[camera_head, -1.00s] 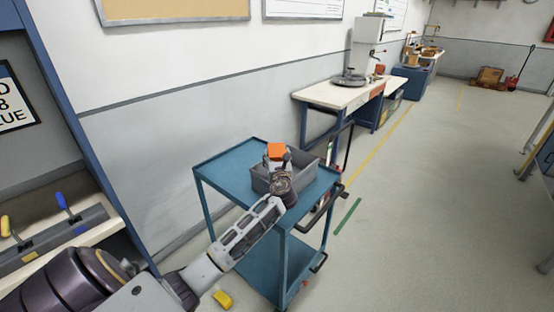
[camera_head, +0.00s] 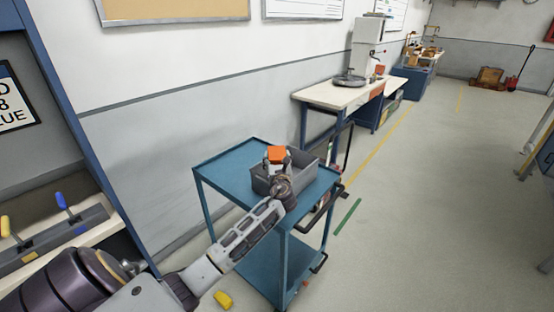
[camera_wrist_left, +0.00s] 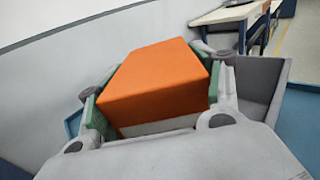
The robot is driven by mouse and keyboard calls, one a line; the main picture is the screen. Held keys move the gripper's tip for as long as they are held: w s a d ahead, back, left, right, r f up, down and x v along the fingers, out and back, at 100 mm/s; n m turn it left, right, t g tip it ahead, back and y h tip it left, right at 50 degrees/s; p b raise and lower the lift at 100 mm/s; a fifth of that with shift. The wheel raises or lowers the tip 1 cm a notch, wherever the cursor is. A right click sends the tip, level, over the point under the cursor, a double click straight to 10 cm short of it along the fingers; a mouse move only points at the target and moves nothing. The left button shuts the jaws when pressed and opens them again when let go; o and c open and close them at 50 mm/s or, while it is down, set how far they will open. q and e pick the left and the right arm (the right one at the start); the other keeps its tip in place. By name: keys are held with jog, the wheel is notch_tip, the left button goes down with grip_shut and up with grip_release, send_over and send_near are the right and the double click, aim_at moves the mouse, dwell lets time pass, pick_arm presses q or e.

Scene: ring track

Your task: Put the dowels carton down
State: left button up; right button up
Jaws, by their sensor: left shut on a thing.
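The dowels carton is an orange box with a pale lower part; it shows in the head view (camera_head: 276,153) and large in the left wrist view (camera_wrist_left: 158,85). My left gripper (camera_head: 277,160) is shut on it, with a green-padded finger on each side in the left wrist view (camera_wrist_left: 155,105). The carton is at the grey bin (camera_head: 309,177) on top of the blue cart (camera_head: 222,166). Its underside is hidden by the gripper, so I cannot tell whether it touches the bin floor. My right gripper is not in view.
The cart top has bare room left of the bin. A yellow thing (camera_head: 223,300) lies on the floor by the cart. A workbench (camera_head: 335,96) stands behind along the wall. Open floor (camera_head: 420,200) lies to the right.

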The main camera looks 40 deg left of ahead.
pick_arm(q)
jog(key=o, duration=1.2)
jog(key=shift+o, duration=0.2)
jog(key=shift+r, duration=0.1)
jog(key=shift+r, duration=0.6)
jog(key=v, duration=1.2)
